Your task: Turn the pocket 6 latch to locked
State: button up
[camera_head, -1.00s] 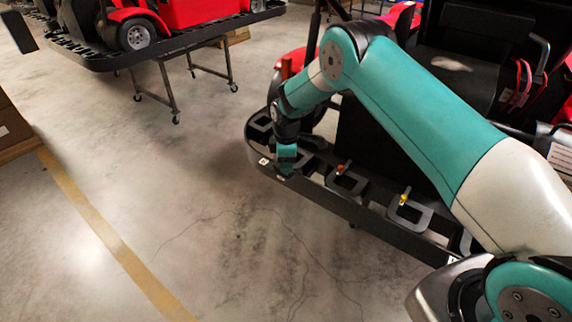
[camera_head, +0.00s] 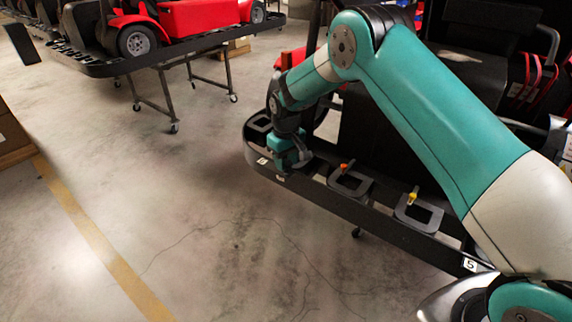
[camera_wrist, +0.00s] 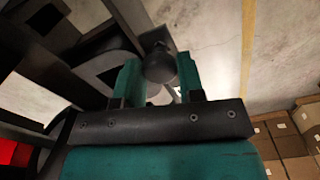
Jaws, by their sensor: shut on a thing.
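My gripper (camera_head: 290,158) is at the near left corner of the black kart stand rail (camera_head: 340,203), low against its top. In the wrist view, the two teal fingers of my gripper (camera_wrist: 158,72) are shut on a dark rounded knob (camera_wrist: 160,62), which looks like the handle of a latch. In the head view my gripper hides this latch, and I cannot read its pocket number or its lock position. Along the rail to the right, a red-tipped latch (camera_head: 344,167) and a yellow-tipped latch (camera_head: 413,194) stand at other pockets.
A label reading 5 (camera_head: 470,265) is on the rail at right. A black kart with red straps stands behind my arm. Another stand (camera_head: 110,68) with a red kart is at the back left. Brown boxes (camera_head: 12,135) are at the left edge. The concrete floor between is clear.

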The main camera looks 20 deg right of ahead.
jog(key=m+b, duration=0.1)
jog(key=m, duration=0.4)
jog(key=shift+m, duration=0.4)
jog(key=shift+b, duration=0.3)
jog(key=o, duration=0.9)
notch_tip(320, 180, up, 18)
jog(key=shift+f+b, duration=0.25)
jog(key=shift+b, duration=0.9)
